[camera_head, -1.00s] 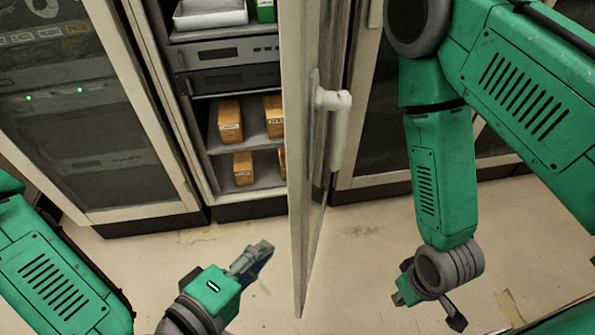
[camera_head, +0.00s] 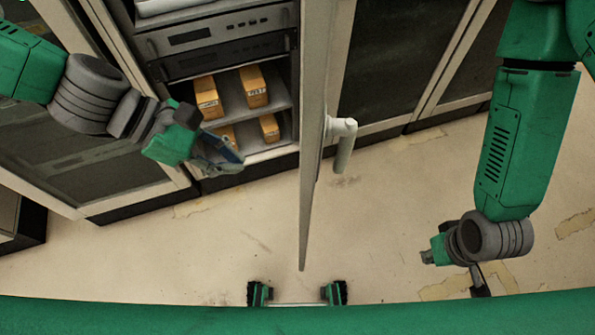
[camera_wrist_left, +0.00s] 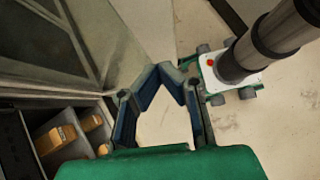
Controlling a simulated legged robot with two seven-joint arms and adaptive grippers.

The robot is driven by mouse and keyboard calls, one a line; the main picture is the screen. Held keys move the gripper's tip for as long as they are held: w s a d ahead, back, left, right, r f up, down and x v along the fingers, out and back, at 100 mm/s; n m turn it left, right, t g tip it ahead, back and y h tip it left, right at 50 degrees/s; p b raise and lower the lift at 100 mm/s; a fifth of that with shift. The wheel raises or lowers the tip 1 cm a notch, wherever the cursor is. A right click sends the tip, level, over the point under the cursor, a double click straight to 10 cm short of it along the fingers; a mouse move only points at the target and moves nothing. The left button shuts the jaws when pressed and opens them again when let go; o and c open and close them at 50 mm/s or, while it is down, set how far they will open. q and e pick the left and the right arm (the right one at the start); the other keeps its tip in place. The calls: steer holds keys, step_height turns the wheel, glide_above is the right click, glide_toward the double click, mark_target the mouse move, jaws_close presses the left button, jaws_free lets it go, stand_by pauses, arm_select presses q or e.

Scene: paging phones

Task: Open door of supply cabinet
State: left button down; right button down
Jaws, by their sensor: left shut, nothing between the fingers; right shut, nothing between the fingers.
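The supply cabinet door (camera_head: 312,110) stands swung out from the cabinet and shows almost edge-on in the head view. Its white handle (camera_head: 343,145) is on the right face. The open cabinet shows shelves (camera_head: 235,110) to the left of the door. My left gripper (camera_head: 232,160) is shut and empty, in front of the lower shelves, left of the door and apart from it. Its closed fingers show in the left wrist view (camera_wrist_left: 168,75). My right gripper (camera_head: 478,278) is shut and empty, low at the right, well away from the handle and partly hidden by its wrist.
Several orange boxes (camera_head: 253,87) sit on the shelves below grey rack units (camera_head: 222,45). They also show in the left wrist view (camera_wrist_left: 54,138). Closed glass-fronted cabinets stand on both sides (camera_head: 395,60). The pale floor (camera_head: 400,200) between the door and my right arm is clear.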

arm_select(q)
steer(key=d+r+x, duration=0.1)
steer(key=d+x, duration=0.1)
steer(key=x, duration=0.9)
steer(key=shift+r+p, duration=0.3)
steer(key=shift+p, duration=0.1)
steer(key=shift+s+d, duration=0.1)
